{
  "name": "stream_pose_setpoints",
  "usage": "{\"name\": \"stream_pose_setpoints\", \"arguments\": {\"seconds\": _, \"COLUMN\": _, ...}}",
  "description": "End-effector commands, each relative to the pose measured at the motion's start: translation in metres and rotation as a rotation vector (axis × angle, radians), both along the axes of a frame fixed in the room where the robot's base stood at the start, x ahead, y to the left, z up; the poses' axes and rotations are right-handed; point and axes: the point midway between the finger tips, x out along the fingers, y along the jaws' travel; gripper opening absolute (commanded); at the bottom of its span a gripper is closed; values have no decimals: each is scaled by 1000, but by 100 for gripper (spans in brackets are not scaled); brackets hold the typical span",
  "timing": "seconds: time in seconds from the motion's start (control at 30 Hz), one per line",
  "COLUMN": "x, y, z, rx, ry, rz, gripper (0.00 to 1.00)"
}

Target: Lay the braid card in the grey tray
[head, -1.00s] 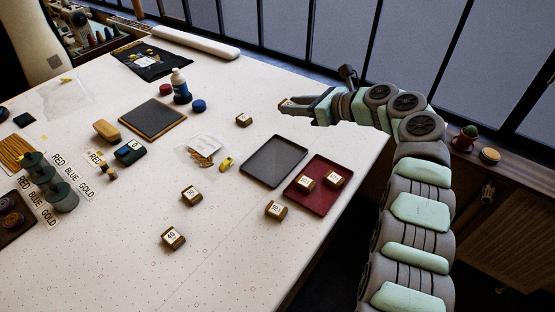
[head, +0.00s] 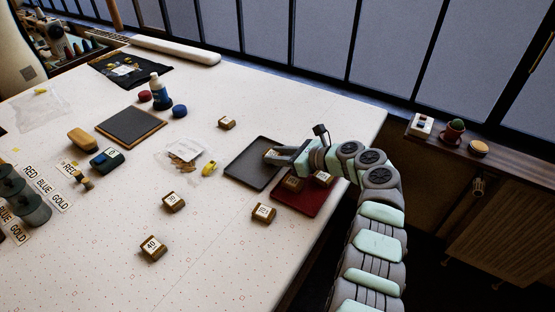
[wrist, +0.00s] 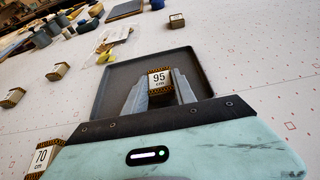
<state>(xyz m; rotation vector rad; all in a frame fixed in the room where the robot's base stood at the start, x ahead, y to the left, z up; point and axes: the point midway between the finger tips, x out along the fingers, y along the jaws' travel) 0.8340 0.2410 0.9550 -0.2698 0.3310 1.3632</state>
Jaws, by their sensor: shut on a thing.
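My gripper (head: 271,154) is shut on a brown braid card with a white label reading 95 cm. In the wrist view the braid card (wrist: 158,80) sits between the two grey fingers, its label facing the camera. The grey tray (head: 243,166) is flat and dark with a low rim, and it also shows in the wrist view (wrist: 118,80). The held card is over the tray's right part in the head view. I cannot tell if it touches the tray floor. No other card shows in the grey tray.
The red tray (head: 299,204) lies close to the right, partly behind my arm, holding two cards. Other cards stand on the table, including one marked 40 (head: 152,248) and one marked 70 (head: 263,212). A clear bag (head: 187,152) and yellow item (head: 209,168) lie left.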

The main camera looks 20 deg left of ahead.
Motion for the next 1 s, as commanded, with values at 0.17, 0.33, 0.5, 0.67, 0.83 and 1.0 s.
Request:
{"name": "stream_pose_setpoints", "arguments": {"seconds": 0.17, "x": 1, "y": -1, "z": -5, "rx": 0, "ry": -2, "rz": -1, "gripper": 0}}
{"name": "stream_pose_setpoints", "arguments": {"seconds": 0.33, "x": 0, "y": -1, "z": -6, "rx": 0, "ry": -1, "rz": -1, "gripper": 0}}
{"name": "stream_pose_setpoints", "arguments": {"seconds": 0.5, "x": 1, "y": -1, "z": -7, "rx": 1, "ry": -1, "rz": -1, "gripper": 41}}
{"name": "stream_pose_setpoints", "arguments": {"seconds": 0.67, "x": 0, "y": -1, "z": -7, "rx": 1, "ry": -1, "rz": -1, "gripper": 54}}
{"name": "stream_pose_setpoints", "arguments": {"seconds": 0.83, "x": 0, "y": -1, "z": -7, "rx": 1, "ry": -1, "rz": -1, "gripper": 54}}
{"name": "stream_pose_setpoints", "arguments": {"seconds": 1.0, "x": 0, "y": -3, "z": -2, "rx": 0, "ry": -3, "rz": -1, "gripper": 54}}
